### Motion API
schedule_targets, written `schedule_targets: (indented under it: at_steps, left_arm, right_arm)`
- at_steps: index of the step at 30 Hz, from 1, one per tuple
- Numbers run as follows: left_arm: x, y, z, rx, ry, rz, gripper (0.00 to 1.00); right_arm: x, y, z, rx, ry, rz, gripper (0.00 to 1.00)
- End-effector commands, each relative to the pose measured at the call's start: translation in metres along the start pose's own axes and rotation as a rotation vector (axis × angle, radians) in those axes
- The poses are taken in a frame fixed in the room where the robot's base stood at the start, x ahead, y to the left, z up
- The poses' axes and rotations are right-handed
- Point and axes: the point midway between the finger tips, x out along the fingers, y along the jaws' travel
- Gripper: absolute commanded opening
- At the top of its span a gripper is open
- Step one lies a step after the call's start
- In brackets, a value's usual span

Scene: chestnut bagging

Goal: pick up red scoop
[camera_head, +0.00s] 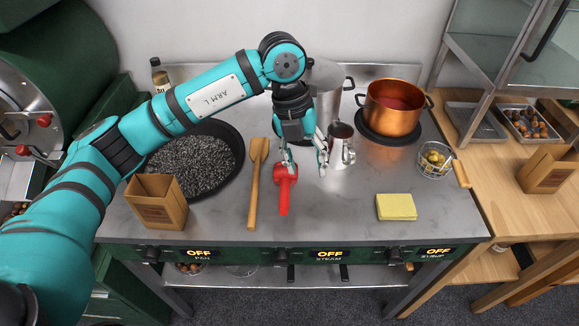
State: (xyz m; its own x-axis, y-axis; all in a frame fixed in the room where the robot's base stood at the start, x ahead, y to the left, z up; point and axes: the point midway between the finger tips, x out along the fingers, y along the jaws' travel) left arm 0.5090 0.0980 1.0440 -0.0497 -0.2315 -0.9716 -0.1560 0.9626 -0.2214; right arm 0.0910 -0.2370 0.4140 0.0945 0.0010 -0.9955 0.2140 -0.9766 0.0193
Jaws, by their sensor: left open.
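The red scoop (284,188) lies on the grey steel counter, with its handle pointing toward the front edge and its head toward the back. My left gripper (305,170) comes down from above, just behind and to the right of the scoop. Its fingers are spread. The left finger is by the scoop's head and the right finger is beside the metal pitcher. Nothing is held between them. I cannot tell whether the left finger touches the scoop. My right gripper is out of view.
A wooden spatula (254,190) lies just left of the scoop. A metal pitcher (341,146) stands close to the right finger. A black pan (236,150), paper bag (156,205), copper pot (393,113), yellow sponge (396,207) and wire basket (435,160) surround them. The front middle counter is clear.

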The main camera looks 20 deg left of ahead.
Motion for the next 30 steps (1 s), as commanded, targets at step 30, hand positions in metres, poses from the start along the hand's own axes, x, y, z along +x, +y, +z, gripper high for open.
schedule_targets:
  at_steps: [30]
  left_arm:
    - [0.090, 0.074, 0.032, -0.107, -0.092, 0.220, 0.48]
  right_arm:
    - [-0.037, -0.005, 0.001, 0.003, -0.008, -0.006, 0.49]
